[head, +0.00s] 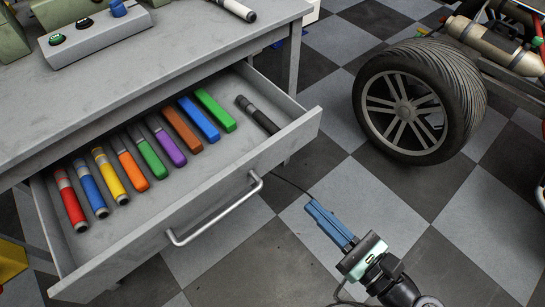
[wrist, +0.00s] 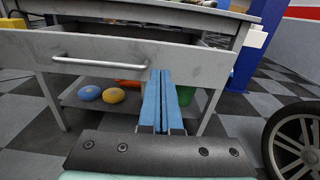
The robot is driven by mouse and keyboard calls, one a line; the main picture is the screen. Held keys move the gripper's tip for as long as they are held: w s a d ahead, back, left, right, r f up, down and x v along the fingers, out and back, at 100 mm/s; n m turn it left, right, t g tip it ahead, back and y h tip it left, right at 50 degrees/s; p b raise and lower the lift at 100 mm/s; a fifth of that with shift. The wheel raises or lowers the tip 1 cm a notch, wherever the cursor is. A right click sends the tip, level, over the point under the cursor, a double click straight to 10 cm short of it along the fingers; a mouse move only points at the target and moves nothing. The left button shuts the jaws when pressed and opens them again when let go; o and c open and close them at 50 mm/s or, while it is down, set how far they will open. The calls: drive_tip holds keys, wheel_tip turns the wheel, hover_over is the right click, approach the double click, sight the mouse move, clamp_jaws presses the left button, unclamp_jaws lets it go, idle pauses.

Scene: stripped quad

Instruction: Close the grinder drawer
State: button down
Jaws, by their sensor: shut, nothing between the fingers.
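The grinder drawer (head: 95,267) is pulled out of a grey metal bench (head: 180,70) in the head view. Its front has a silver bar handle (head: 215,210). In the wrist view the drawer front (wrist: 200,66) and handle (wrist: 100,62) face me. My gripper (head: 318,212) has blue fingers, shut together and empty. It is in front of the drawer, to the right of the handle and apart from it in the head view. In the wrist view the fingertips (wrist: 164,72) overlap the right part of the drawer front; I cannot tell the exact gap.
Several coloured-handled tools (head: 160,145) and a dark flashlight-like tool (head: 258,115) lie in the drawer. A vehicle wheel (head: 415,105) stands at the right. Blue (wrist: 89,93) and yellow (wrist: 114,95) round things sit on the lower shelf. Checkered floor is clear between drawer and wheel.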

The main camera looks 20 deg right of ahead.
sight(260, 154)
drive_tip(key=b+x, duration=0.3)
drive_tip(key=x, duration=1)
drive_tip(key=shift+b, duration=0.3)
drive_tip(key=shift+w+a+r, duration=0.1)
drive_tip(key=shift+w, duration=0.25)
drive_tip(key=shift+w, duration=0.1)
drive_tip(key=shift+w+a, duration=0.15)
drive_tip(key=shift+w, duration=0.1)
drive_tip(key=b+x, duration=0.4)
drive_tip(key=x, duration=2.1)
drive_tip(key=shift+w+a, duration=0.1)
drive_tip(key=shift+w, duration=0.3)
drive_tip(key=shift+r, duration=0.1)
drive_tip(key=shift+s, duration=0.15)
